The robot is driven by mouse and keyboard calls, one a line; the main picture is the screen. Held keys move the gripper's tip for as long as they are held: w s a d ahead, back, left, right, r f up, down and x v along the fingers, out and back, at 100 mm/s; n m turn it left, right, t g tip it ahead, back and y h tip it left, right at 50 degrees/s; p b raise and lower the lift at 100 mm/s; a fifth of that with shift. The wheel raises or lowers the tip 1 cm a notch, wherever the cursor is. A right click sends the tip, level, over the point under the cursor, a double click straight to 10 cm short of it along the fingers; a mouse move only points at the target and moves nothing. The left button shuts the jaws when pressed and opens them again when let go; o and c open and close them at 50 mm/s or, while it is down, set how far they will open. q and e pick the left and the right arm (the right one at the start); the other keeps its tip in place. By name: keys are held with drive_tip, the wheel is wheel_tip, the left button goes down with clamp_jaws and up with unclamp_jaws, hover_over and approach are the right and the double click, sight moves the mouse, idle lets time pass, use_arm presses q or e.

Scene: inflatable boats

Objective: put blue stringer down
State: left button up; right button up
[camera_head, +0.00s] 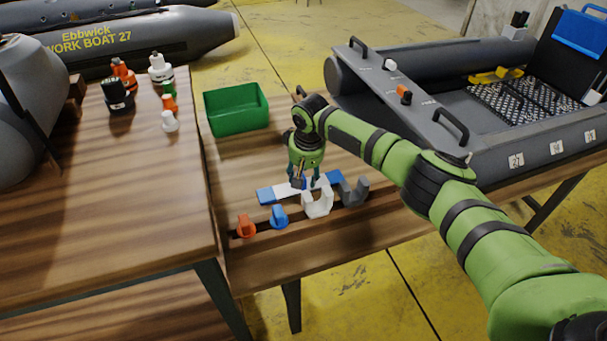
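The blue stringer (266,195) is a long flat bar with blue ends and a paler middle. It is low over the wooden bench, behind the row of small fittings; I cannot tell whether it touches the bench top. My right gripper (307,184) points down at the middle of the bar, with its fingertips at the bar. The fingers and my wrist hide part of the bar, so I cannot tell whether they are closed on it. My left gripper is out of view.
A white cradle (317,204), a grey cradle (354,192), a blue knob (279,217) and an orange knob (246,227) line the front edge. A green bin (237,110) stands behind. Bottles and valves occupy the left table. A grey boat (480,110) lies right. Bench between bin and bar is clear.

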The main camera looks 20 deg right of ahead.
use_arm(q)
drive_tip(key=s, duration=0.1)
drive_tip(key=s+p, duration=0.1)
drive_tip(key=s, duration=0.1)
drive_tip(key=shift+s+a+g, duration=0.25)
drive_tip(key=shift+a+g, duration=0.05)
use_arm(e)
wheel_tip(320, 180, up, 11)
drive_tip(key=s, duration=0.2)
drive_tip(key=shift+s+r, duration=0.15)
drive_tip(key=shift+d, duration=0.1)
